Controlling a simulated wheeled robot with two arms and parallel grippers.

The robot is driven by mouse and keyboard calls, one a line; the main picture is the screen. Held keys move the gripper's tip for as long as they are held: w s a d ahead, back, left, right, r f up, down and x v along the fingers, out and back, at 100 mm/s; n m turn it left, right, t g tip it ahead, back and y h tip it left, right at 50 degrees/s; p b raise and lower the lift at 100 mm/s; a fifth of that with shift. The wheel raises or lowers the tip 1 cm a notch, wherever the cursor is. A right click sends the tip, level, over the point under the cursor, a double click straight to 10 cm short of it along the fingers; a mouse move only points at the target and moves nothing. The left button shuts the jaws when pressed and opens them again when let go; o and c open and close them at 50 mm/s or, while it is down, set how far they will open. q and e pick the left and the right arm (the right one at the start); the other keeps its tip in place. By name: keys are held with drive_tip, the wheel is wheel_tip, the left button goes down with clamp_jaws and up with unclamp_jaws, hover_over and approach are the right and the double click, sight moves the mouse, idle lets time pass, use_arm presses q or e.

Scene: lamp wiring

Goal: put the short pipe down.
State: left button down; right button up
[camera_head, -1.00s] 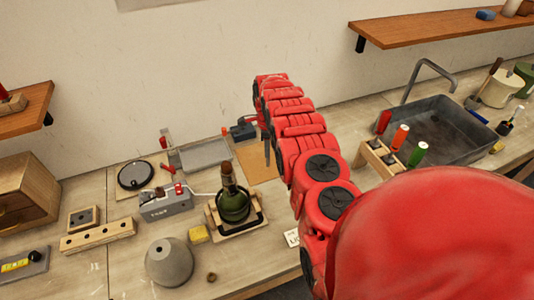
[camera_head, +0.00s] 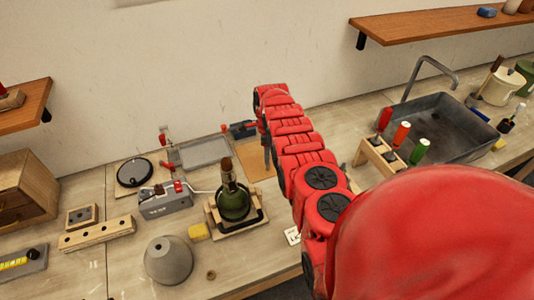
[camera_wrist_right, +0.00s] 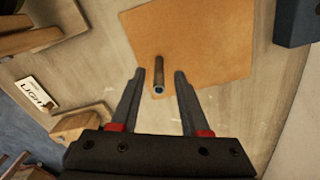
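The short pipe (camera_wrist_right: 158,76) is a thin brown tube with a pale ring at its near end, in the right wrist view. It is over or on a tan mat (camera_wrist_right: 215,45); I cannot tell whether it stands or lies. My right gripper (camera_wrist_right: 160,73) is open, its two dark fingers on either side of the pipe with a gap on each side. In the head view its fingers (camera_head: 267,156) point down by the mat (camera_head: 258,174), mostly hidden by my red arm, and the pipe cannot be made out. My left gripper is not in view.
A dark block (camera_wrist_right: 297,22) is near the mat. Left of the mat are a grey tray (camera_head: 204,152) and a green bottle-like lamp (camera_head: 233,204) on a wooden stand. A wooden rack (camera_head: 380,157) of coloured-handled tools and a sink (camera_head: 450,130) are to the right.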

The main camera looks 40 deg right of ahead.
drive_tip(key=shift+r+p, duration=0.4)
drive_tip(key=shift+r, duration=0.35)
wheel_tip(320, 180, up, 2)
drive_tip(key=shift+r+p, duration=0.1)
drive_tip(key=shift+p, duration=0.4)
wheel_tip(320, 180, up, 9)
drive_tip(key=b, duration=0.3)
drive_tip(key=shift+f, duration=0.2)
